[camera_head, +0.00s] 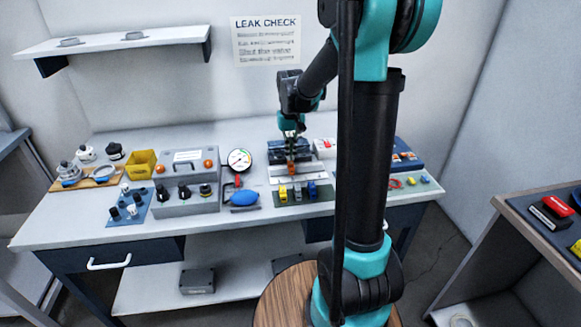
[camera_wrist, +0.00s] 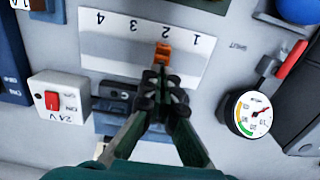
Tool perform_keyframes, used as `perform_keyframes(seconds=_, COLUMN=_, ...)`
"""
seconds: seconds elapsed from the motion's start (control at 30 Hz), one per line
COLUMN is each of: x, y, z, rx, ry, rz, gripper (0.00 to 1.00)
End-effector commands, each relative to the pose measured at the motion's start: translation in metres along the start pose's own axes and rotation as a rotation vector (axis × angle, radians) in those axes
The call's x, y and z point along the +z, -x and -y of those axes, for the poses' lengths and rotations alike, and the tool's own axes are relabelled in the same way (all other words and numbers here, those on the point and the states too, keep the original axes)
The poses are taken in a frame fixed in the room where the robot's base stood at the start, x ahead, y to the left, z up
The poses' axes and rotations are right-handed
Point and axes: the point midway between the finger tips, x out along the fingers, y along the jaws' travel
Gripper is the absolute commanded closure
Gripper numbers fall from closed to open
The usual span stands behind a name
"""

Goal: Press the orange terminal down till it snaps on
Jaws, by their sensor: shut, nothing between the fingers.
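In the head view the orange terminal (camera_head: 291,168) shows just below my gripper (camera_head: 290,137). In the wrist view my gripper (camera_wrist: 161,78) is shut and empty, with its tips right beside the terminal. I cannot tell whether the tips touch it. The terminal's underside and its seat are hidden.
Yellow and blue terminals (camera_head: 297,193) stand on a mat in front of the strip. A pressure gauge (camera_wrist: 247,114) with a red lever is to one side, and a white 24V switch box (camera_wrist: 62,98) to the other. A dark block (camera_wrist: 116,97) lies beside the fingers.

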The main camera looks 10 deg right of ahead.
Motion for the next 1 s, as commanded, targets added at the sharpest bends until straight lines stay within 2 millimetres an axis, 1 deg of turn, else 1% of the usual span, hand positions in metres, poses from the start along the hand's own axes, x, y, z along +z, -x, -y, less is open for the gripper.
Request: perform_keyframes(seconds=1.0, x=0.0, y=-0.013, z=0.0, rx=0.0, ry=0.0, rz=0.0, gripper=1.0)
